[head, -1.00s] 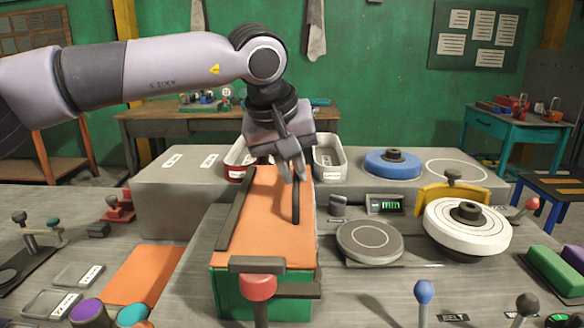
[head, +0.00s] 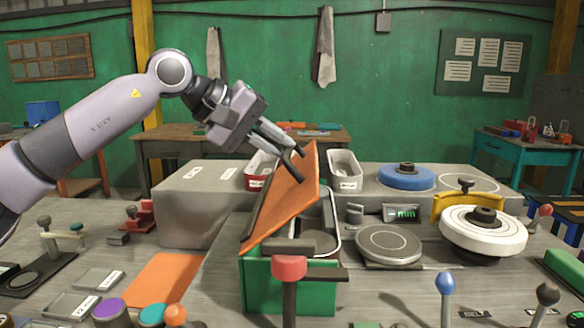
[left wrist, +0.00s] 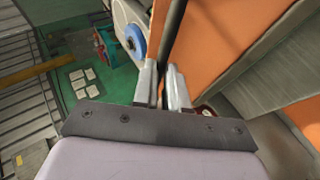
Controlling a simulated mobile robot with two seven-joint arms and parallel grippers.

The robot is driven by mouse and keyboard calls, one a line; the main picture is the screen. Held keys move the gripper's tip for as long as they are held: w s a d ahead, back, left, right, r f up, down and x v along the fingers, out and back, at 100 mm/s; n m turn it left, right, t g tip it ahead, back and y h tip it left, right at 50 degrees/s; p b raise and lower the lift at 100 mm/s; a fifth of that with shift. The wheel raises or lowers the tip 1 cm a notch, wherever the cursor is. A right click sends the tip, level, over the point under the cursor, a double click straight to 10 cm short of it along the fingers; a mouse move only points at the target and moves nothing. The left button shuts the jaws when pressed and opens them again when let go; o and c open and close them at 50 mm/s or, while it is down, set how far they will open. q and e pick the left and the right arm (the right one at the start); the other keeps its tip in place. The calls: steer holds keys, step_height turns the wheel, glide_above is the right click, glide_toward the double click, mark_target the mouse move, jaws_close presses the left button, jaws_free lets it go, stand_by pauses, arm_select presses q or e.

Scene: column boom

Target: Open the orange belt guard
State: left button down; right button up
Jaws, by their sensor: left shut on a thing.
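The orange belt guard (head: 285,205) is a flat lid on a green box (head: 262,288). My left gripper (head: 294,150) is shut on the guard's dark handle (head: 290,169), near the raised edge. In the left wrist view the handle (left wrist: 173,35) runs up from between the fingers (left wrist: 163,78), beside the orange panel (left wrist: 222,35). My right gripper does not show.
A red-knobbed post (head: 289,268) stands in front of the box. A round grey plate (head: 388,243) and a white wheel (head: 483,238) sit to the right. Bins and a blue disc (head: 406,176) are behind. Space above the guard is clear.

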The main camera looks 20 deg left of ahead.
arm_select(q)
steer(key=s+a+f+n+t+h+b, duration=0.1)
steer(key=a+t+h+b, duration=0.1)
steer(key=a+b, duration=0.3)
steer(key=s+a+f+n+t+h+b, duration=0.1)
steer(key=a+h+b, duration=0.3)
steer(key=b, duration=0.4)
steer(key=shift+s+a+f+n+t+h+b, duration=0.3)
steer(key=shift+s+a+f+t+h+b, duration=0.15)
steer(key=shift+a+f, duration=0.35)
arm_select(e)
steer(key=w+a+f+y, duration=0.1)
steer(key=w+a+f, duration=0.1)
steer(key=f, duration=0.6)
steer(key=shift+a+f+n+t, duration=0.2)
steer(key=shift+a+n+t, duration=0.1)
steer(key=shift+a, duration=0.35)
arm_select(q)
steer(key=shift+s+d, duration=0.1)
steer(key=c, duration=1.2)
jaws_free()
steer(key=shift+o, duration=0.2)
steer(key=shift+r, duration=0.15)
steer(key=shift+a+r, duration=0.1)
steer(key=shift+a, duration=0.1)
